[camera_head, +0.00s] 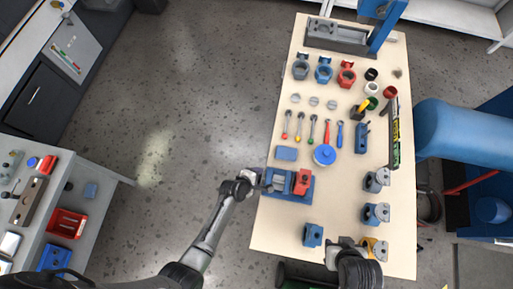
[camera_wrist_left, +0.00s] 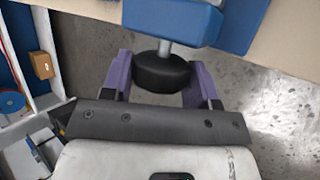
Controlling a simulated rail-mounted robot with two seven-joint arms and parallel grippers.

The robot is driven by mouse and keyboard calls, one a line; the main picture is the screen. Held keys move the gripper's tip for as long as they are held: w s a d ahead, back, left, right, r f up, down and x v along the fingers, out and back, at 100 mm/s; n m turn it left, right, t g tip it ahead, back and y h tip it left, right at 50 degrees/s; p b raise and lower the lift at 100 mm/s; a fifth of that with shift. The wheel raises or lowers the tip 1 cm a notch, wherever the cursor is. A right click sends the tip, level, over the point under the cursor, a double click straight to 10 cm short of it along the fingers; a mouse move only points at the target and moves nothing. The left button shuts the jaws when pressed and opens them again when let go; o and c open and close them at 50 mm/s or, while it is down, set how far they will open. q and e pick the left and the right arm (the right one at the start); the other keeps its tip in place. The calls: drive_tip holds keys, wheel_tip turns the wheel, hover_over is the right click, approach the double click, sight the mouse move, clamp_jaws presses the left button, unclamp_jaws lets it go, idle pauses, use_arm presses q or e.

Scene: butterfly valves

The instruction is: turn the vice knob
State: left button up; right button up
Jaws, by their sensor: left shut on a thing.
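The vice (camera_head: 292,186) is a blue block with a red part, on the left edge of the pale table. Its knob (camera_wrist_left: 163,72) is a black cylinder on a short metal shaft, seen in the left wrist view. My left gripper (camera_head: 256,183) reaches the vice from the left. In the left wrist view, its two purple fingers (camera_wrist_left: 162,85) stand on either side of the knob and are shut on it. In the head view the knob is mostly hidden by the gripper. My right arm shows only in part at the bottom right, and its fingers cannot be made out.
The pale table (camera_head: 268,232) carries screwdrivers (camera_head: 312,128), a round blue-lidded item (camera_head: 324,154), several clamps and valve parts. A blue press (camera_head: 385,25) stands at the far end. A grey bench (camera_head: 100,178) with red and blue bins is at left; open floor lies between.

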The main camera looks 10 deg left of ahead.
use_arm(q)
drive_tip(key=shift+s+f+t+b, duration=0.1)
drive_tip(key=shift+t+b, duration=0.5)
drive_tip(key=shift+t, duration=0.3)
drive_tip(key=shift+m, duration=0.3)
drive_tip(key=o, duration=0.9)
drive_tip(key=p+v, duration=0.1)
drive_tip(key=v, duration=1.2)
drive_tip(key=shift+s+a+p, duration=0.15)
drive_tip(key=shift+s+p, duration=0.2)
drive_tip(key=shift+p, duration=0.05)
